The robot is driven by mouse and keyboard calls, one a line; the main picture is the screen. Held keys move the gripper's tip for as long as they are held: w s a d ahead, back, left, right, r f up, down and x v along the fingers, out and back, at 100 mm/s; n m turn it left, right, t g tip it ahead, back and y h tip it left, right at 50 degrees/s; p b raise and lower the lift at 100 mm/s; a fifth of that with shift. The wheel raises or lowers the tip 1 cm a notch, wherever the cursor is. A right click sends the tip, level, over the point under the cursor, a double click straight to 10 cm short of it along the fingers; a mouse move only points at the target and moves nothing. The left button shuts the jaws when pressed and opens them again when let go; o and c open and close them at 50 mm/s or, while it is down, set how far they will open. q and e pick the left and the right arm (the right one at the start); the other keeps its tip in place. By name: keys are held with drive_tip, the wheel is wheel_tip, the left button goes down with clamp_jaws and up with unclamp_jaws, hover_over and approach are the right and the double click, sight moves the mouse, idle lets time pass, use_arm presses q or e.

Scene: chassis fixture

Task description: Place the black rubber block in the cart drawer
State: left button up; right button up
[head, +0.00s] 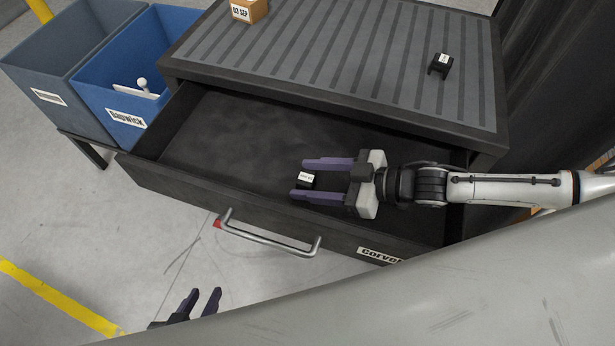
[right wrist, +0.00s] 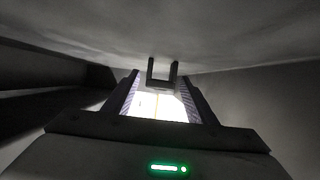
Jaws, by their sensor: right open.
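A small black block (head: 306,185) with a white label lies in the open cart drawer (head: 225,130). My right gripper (head: 303,178) is open inside the drawer, with the block between its purple fingertips. In the right wrist view the block's two black prongs (right wrist: 162,80) stand beyond a bright white label, between the open fingers. Contact between the block and the drawer floor is hard to tell. A similar black notched block (head: 440,68) with a white label sits on the ribbed cart top (head: 340,50). My left gripper (head: 204,293) is open and empty at the bottom left, outside the drawer.
A blue bin (head: 105,95) holding white items and a grey bin (head: 45,80) stand left of the cart. An orange box (head: 250,10) is on the cart top. The drawer has a metal handle (head: 268,238). The drawer's left part is clear.

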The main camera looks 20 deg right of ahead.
drive_tip(key=v, duration=0.6)
drive_tip(key=shift+s+d+r, duration=0.1)
drive_tip(key=shift+s+d, duration=0.05)
drive_tip(key=shift+d, duration=0.1)
